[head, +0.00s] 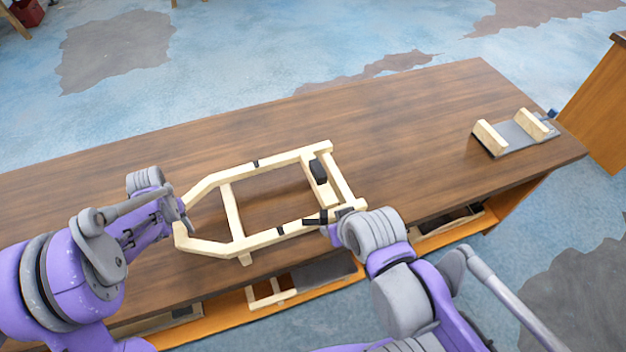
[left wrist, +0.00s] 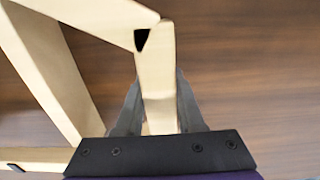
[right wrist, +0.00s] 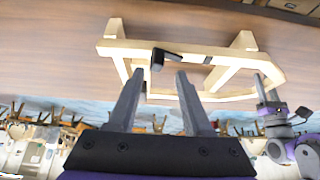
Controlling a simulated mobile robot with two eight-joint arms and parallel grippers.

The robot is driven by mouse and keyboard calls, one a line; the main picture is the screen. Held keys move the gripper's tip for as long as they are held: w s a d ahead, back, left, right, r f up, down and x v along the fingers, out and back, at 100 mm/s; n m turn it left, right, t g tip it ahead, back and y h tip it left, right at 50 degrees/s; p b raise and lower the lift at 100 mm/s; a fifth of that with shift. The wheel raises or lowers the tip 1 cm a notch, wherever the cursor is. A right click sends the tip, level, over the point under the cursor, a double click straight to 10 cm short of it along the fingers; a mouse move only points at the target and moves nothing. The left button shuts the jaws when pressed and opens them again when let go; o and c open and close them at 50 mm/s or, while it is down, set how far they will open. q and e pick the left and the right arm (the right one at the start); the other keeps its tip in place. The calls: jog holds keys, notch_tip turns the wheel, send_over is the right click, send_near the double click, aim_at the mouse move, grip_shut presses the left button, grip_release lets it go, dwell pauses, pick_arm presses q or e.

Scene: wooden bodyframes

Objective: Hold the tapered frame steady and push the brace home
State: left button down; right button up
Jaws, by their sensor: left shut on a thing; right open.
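The tapered frame (head: 282,232), of pale wood, lies on the brown table with its narrow end to the left. My left gripper (head: 183,212) is shut on the narrow end bar; in the left wrist view its fingers stand on both sides of that bar (left wrist: 155,75). A short cross bar (head: 325,192) with a dark block sits just inside the wide right end; it looks like the brace, close to the end bar but apart from it. My right gripper (head: 328,222) is at the near right corner; in the right wrist view (right wrist: 157,98) it is open with nothing between its fingers.
Another cross bar (head: 232,212) spans the frame's left part. A grey fixture (head: 518,136) with two wooden blocks stands at the table's right end. Wooden parts lie on the shelf below the near edge. The table between frame and fixture is clear.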

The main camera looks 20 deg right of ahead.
aim_at(318, 176)
jog(key=shift+c, duration=0.2)
jog(key=shift+w+d+r, duration=0.1)
jog(key=shift+w+r, duration=0.05)
jog(key=shift+w, duration=0.05)
jog(key=c, duration=0.5)
jog(key=shift+g+y, duration=0.6)
jog(key=shift+g, duration=0.2)
jog(key=w+d, duration=0.1)
jog(key=w+r, duration=0.1)
jog(key=w, duration=0.1)
jog(key=w+d, duration=0.1)
jog(key=w, duration=0.1)
jog(key=shift+w+d+r, duration=0.15)
jog(key=shift+d, duration=0.2)
grip_shut()
jog(key=w+d+f+n+y, duration=0.1)
jog(key=w+d+f+y, duration=0.1)
jog(key=w+d, duration=0.45)
jog(key=w+d+f+n+y, duration=0.1)
jog(key=w+d+f+y, duration=0.15)
jog(key=w+d, duration=0.45)
jog(key=x, duration=0.9)
jog(key=shift+s+f, duration=0.1)
jog(key=shift+s, duration=0.25)
jog(key=shift+s+a, duration=0.1)
jog(key=shift+a, duration=1.65)
